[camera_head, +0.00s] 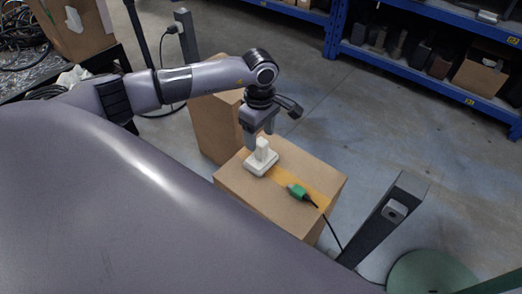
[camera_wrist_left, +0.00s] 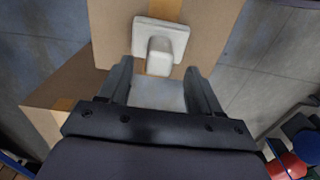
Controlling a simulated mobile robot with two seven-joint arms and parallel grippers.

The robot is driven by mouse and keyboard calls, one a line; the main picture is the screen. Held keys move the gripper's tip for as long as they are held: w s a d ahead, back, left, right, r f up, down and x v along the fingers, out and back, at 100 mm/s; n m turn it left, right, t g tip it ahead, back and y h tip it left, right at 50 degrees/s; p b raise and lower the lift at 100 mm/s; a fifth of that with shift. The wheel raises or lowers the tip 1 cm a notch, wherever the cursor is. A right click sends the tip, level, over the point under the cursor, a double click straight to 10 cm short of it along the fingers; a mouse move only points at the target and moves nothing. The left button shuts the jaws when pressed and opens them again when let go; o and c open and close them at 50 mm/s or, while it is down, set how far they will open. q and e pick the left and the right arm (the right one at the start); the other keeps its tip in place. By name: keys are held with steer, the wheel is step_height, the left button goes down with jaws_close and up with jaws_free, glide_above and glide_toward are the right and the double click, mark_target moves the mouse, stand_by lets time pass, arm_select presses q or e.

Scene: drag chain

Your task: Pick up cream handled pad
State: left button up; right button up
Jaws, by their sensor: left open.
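The cream handled pad (camera_head: 261,159) lies on top of a cardboard box (camera_head: 250,195), with its handle standing up. In the left wrist view the pad (camera_wrist_left: 161,42) is just beyond the fingertips, its handle lined up with the gap. My left gripper (camera_head: 257,138) is open above and close to the pad in the head view. The wrist view shows its two fingers (camera_wrist_left: 160,75) apart with nothing held between them. I cannot tell if a finger touches the pad. My right gripper is not in view.
A green connector (camera_head: 298,192) with a black cable lies on the same box, right of the pad. Another cardboard box (camera_head: 213,125) stands behind. A grey post (camera_head: 385,218) rises at the right. Blue shelves (camera_head: 430,60) stand at the back, with open floor before them.

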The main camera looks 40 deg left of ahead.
mark_target(261, 141)
arm_select(q)
step_height(261, 141, down, 3)
steer(key=shift+d+f+b, duration=0.1)
steer(key=shift+b, duration=0.2)
steer(key=shift+f, duration=0.2)
jaws_close()
steer(key=shift+r, duration=0.1)
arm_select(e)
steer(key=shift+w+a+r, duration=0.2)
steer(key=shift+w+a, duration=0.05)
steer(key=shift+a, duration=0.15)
arm_select(q)
steer(key=shift+w, duration=0.1)
